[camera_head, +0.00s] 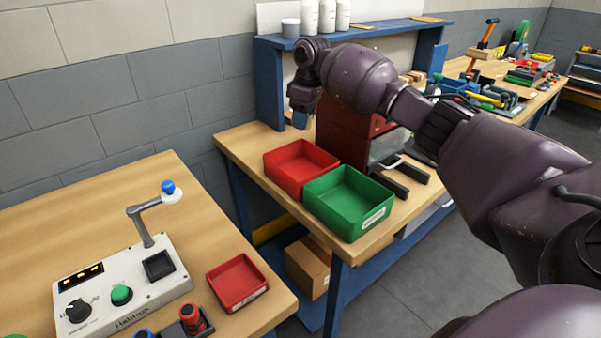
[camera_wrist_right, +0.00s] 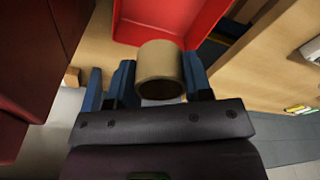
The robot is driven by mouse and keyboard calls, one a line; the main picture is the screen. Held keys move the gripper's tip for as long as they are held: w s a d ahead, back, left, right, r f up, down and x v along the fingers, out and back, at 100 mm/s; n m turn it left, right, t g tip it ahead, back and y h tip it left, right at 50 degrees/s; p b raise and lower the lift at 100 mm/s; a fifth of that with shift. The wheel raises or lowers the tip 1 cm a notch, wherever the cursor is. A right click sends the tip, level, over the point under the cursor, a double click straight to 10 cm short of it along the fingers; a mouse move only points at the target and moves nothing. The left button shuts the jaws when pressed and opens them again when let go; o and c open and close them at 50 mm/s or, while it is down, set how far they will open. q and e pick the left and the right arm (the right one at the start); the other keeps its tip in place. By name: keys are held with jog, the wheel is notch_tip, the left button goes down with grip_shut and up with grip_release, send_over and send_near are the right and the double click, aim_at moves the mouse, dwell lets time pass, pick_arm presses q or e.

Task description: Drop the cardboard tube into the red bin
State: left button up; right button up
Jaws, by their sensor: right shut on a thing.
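My right gripper (camera_head: 301,122) is up over the back bench, behind and above the large red bin (camera_head: 300,168). In the right wrist view my right gripper (camera_wrist_right: 160,85) is shut on the cardboard tube (camera_wrist_right: 160,65), a short tan cylinder between the blue fingers. The red bin (camera_wrist_right: 165,18) shows beyond the tube there, and the tube's end overlaps its edge in the picture. The tube cannot be made out in the head view. The large red bin looks empty. My left gripper is not in view.
A green bin (camera_head: 348,201) stands beside the red bin, toward the bench's front. A dark red cabinet (camera_head: 343,130) stands behind them. A smaller red tray (camera_head: 237,282) lies on the front table next to a control box (camera_head: 124,290) with a crank.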

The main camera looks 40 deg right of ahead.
pick_arm(q)
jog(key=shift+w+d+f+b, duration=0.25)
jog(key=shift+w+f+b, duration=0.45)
jog(key=shift+b, duration=0.45)
pick_arm(e)
jog(key=shift+w+f, duration=0.15)
jog(key=shift+f, duration=2.25)
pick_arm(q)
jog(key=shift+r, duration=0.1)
pick_arm(e)
jog(key=shift+r, duration=0.1)
jog(key=o, duration=1)
jog(key=shift+c, duration=0.2)
pick_arm(q)
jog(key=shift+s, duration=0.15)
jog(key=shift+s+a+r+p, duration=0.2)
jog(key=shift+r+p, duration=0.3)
jog(key=shift+p, duration=0.45)
pick_arm(e)
notch_tip(320, 180, up, 11)
jog(key=s, duration=0.1)
jog(key=shift+d, duration=0.35)
